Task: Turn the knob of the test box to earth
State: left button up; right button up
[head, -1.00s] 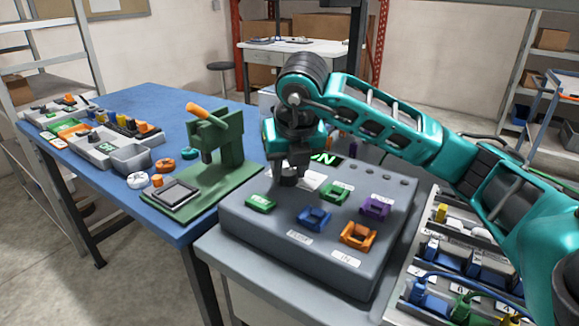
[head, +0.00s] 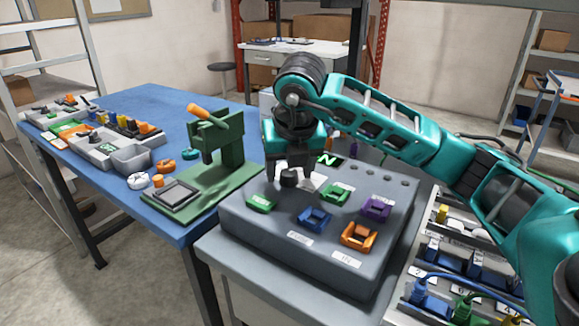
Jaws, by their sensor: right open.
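The grey test box (head: 258,232) sits on a grey bench in the middle foreground. Its dark round knob (head: 288,178) stands on the far left part of the top, beside a white dial plate (head: 313,179). My right gripper (head: 293,172) points down at the knob with its fingers open. The fingertips are close to the knob; I cannot tell whether they touch it. The gripper hides part of the knob and dial, and I cannot read the knob's setting. My left gripper is out of view.
Green, blue (head: 314,219), orange (head: 358,235) and purple (head: 376,208) holders stand on the box top near the knob. A green press (head: 218,140) stands on the blue table (head: 172,104) at left. A tray with cabled plugs (head: 455,262) lies at right.

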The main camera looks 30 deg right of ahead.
jog(key=shift+r, duration=0.1)
pick_arm(q)
jog(key=p, duration=0.1)
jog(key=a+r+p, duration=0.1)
jog(key=p, duration=0.1)
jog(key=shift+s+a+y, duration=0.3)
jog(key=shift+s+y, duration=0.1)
pick_arm(e)
jog(key=v, duration=1.2)
jog(key=shift+s+r, duration=0.15)
jog(key=shift+r, duration=0.2)
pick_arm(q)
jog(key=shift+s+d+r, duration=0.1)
pick_arm(e)
jog(key=shift+a+f, duration=0.1)
